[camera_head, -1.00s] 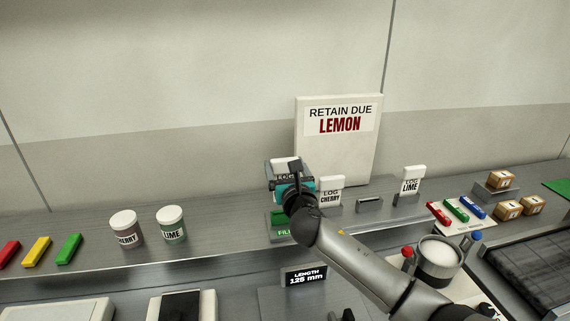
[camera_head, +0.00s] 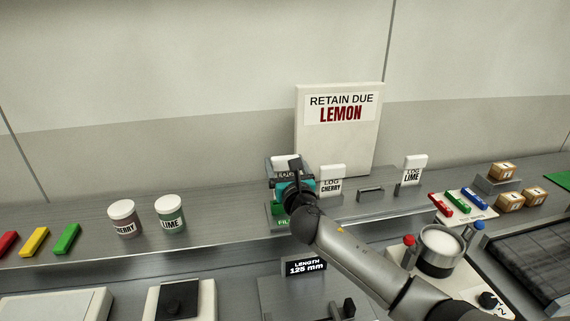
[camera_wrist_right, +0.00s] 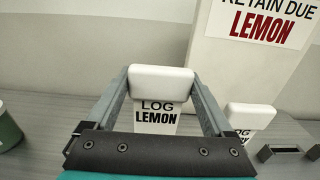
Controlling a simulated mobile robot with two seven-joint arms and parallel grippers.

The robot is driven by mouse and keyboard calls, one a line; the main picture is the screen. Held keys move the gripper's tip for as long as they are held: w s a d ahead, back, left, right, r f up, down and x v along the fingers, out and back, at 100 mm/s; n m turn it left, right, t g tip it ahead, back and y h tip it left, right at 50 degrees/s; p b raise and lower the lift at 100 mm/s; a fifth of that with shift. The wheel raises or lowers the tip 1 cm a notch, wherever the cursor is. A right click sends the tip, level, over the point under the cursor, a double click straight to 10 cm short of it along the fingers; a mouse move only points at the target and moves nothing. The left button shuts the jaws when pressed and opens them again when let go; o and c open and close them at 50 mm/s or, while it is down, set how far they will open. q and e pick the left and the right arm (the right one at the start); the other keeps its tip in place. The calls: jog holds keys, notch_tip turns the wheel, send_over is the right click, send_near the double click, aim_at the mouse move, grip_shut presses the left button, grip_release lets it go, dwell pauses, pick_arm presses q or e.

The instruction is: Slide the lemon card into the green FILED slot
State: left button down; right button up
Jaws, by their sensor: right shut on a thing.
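The lemon card (camera_wrist_right: 158,112) is a white card with a thicker white top, printed LOG LEMON. My right gripper (camera_wrist_right: 160,85) is shut on it, one finger on each side. In the head view the card's top (camera_head: 283,162) shows above my right gripper (camera_head: 287,178), which hides most of it. The green FILED slot (camera_head: 281,220) is directly below the gripper on the shelf, partly covered by my arm. I cannot tell whether the card's lower edge is inside the slot. My left gripper is not in view.
The LOG CHERRY card (camera_head: 331,181) stands close to the right, then an empty grey holder (camera_head: 370,194) and the LOG LIME card (camera_head: 412,170). A RETAIN DUE LEMON board (camera_head: 338,140) stands behind. CHERRY (camera_head: 124,218) and LIME (camera_head: 170,214) jars are at left.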

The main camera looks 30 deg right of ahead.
jog(key=shift+p, duration=0.55)
dwell(1.1)
jog(key=shift+f+b, duration=0.95)
jog(key=shift+f, duration=0.3)
jog(key=shift+f, duration=0.35)
jog(key=shift+f+b, duration=0.6)
jog(key=shift+b, duration=0.1)
jog(key=o, duration=1.1)
jog(key=p+v, duration=0.1)
jog(key=v, duration=1.4)
jog(key=shift+s, duration=0.15)
